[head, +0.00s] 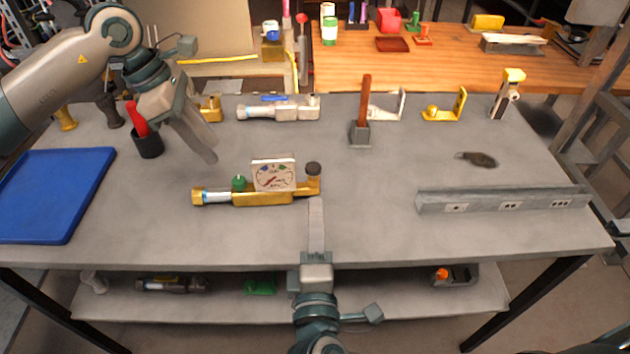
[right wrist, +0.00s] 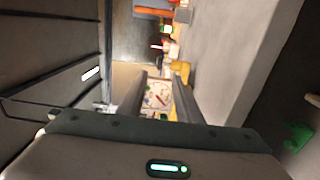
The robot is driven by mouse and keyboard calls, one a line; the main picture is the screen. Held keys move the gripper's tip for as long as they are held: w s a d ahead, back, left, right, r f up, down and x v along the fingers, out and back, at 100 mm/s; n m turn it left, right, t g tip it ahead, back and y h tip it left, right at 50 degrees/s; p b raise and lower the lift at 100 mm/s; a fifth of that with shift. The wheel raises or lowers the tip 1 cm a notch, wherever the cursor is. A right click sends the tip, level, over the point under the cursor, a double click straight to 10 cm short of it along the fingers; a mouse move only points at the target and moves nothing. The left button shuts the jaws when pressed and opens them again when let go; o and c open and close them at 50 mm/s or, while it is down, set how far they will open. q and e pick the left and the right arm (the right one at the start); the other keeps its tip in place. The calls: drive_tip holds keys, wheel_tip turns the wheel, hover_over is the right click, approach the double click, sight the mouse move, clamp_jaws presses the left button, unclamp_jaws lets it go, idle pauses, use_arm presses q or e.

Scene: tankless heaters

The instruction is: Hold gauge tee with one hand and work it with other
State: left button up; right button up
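The gauge tee (head: 260,198) is a brass body lying on the grey bench, with a clear and blue section at its left end. It carries a square white gauge face (head: 273,174), a green knob (head: 239,183) and a dark round cap (head: 313,169). My right gripper (head: 316,202) reaches from the front edge to just below the tee's right end; contact cannot be told. In the right wrist view its fingers (right wrist: 163,95) are apart, with the gauge face (right wrist: 158,94) showing between them. My left gripper (head: 211,158) hangs up and left of the tee, apart from it; its finger gap is unclear.
A blue tray (head: 55,190) lies at left, near a black cup (head: 148,145) with a red handle. A grey fitting (head: 280,112), a wood-handled tool (head: 361,130) and brackets stand at the back. A grey rail (head: 500,201) lies at right.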

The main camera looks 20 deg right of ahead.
sight(315, 163)
drive_tip(key=x, duration=1.7)
drive_tip(key=shift+s, duration=0.1)
clamp_jaws()
idle(1.0)
use_arm(q)
drive_tip(key=shift+o, duration=1.4)
drive_tip(key=shift+s+d+r+n+y, duration=0.1)
drive_tip(key=shift+d+r+n+y, duration=0.25)
drive_tip(key=shift+d+n+y, duration=0.25)
drive_tip(key=shift+s+d+r+n+y, duration=0.1)
drive_tip(key=shift+d+r+n+y, duration=0.25)
drive_tip(key=shift+d+n, duration=0.45)
drive_tip(key=shift+d+r+n+y, duration=0.3)
drive_tip(key=shift+d+n+y, duration=0.1)
drive_tip(key=shift+n+y, duration=0.25)
drive_tip(key=shift+d+r+n+y, duration=0.3)
drive_tip(key=shift+d+n+y, duration=0.1)
drive_tip(key=shift+n, duration=0.35)
